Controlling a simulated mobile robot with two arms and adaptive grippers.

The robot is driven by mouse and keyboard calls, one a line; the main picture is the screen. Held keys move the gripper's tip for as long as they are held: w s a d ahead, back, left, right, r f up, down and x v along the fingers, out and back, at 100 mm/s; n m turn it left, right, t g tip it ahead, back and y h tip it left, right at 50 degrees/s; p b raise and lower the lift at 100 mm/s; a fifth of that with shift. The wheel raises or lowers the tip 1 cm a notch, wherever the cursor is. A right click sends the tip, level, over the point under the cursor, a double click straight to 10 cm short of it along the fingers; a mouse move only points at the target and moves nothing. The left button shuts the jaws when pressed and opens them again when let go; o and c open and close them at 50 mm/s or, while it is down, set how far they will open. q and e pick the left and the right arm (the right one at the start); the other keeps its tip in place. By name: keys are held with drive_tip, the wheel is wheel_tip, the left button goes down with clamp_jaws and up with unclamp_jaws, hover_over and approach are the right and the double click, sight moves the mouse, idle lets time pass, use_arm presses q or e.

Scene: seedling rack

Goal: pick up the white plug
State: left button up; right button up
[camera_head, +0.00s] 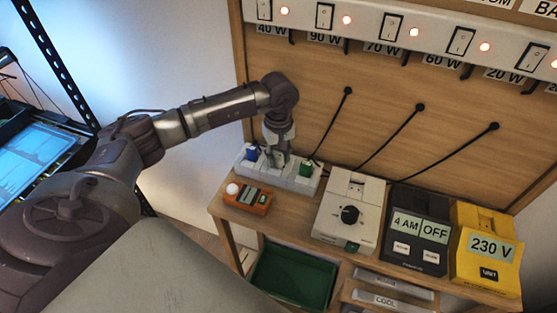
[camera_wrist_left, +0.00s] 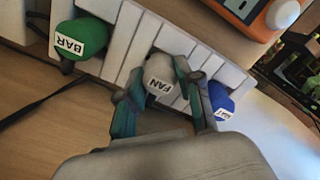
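The white plug (camera_wrist_left: 160,78), labelled FAN, sits in the white power strip (camera_wrist_left: 118,42), between a green plug labelled BAR (camera_wrist_left: 80,38) and a blue plug (camera_wrist_left: 221,102). My left gripper (camera_wrist_left: 166,88) is at the white plug, with one finger on each side of it. The fingertips are close to its sides; I cannot tell whether they press on it. In the head view my left gripper (camera_head: 277,158) points down at the strip (camera_head: 303,184) and mostly hides the white plug. The green plug (camera_head: 305,169) and blue plug (camera_head: 252,153) flank it. My right gripper is not in view.
An orange device (camera_head: 247,198) lies in front of the strip. A white box with a dial (camera_head: 358,188), a black timer (camera_head: 418,255) and a yellow 230 V unit (camera_head: 484,272) stand to the right. Black cords (camera_head: 390,138) hang along the wooden panel behind. A green bin (camera_head: 294,276) is below.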

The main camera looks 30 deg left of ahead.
use_arm(q)
clamp_jaws()
drive_tip(key=shift+r, duration=0.2)
